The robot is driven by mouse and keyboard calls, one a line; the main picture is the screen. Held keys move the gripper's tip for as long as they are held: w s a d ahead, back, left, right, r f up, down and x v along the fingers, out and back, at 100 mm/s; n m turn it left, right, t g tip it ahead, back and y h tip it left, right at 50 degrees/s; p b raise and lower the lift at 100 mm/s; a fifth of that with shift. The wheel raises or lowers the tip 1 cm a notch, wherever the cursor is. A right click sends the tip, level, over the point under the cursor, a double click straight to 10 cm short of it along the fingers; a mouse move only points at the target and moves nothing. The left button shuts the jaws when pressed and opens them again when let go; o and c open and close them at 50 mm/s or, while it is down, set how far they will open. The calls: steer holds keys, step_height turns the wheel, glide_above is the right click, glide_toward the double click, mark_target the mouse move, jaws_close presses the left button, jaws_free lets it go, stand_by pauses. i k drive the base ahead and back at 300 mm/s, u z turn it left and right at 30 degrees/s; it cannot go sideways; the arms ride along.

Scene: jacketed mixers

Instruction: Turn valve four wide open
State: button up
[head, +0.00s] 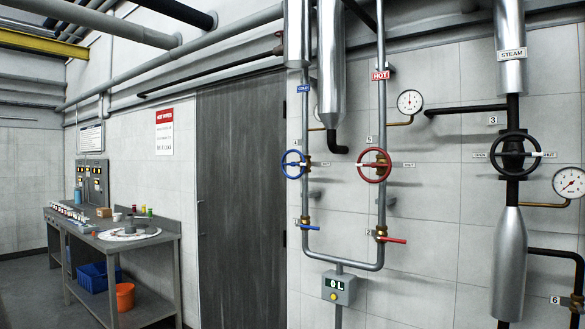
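A blue handwheel valve (293,164) sits on the left pipe of the mixer, right of the grey door. A small tag (296,142) above it seems to read 4, though it is tiny. A blue COLD label (304,88) is higher on the same pipe. A small plate (325,164) right of the wheel has lettering too small to read surely. How far the valve is turned cannot be told. My gripper is not in view.
A red handwheel (374,165) is on the HOT pipe, and a black handwheel (514,152) on the STEAM line. A blue lever (309,228) and red lever (391,240) are below. A bench (160,240) stands left; floor before the door is out of view.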

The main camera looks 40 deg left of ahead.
mark_target(296, 164)
steer(key=u, duration=0.6)
steer(key=i, duration=1.05)
steer(key=u, duration=0.75)
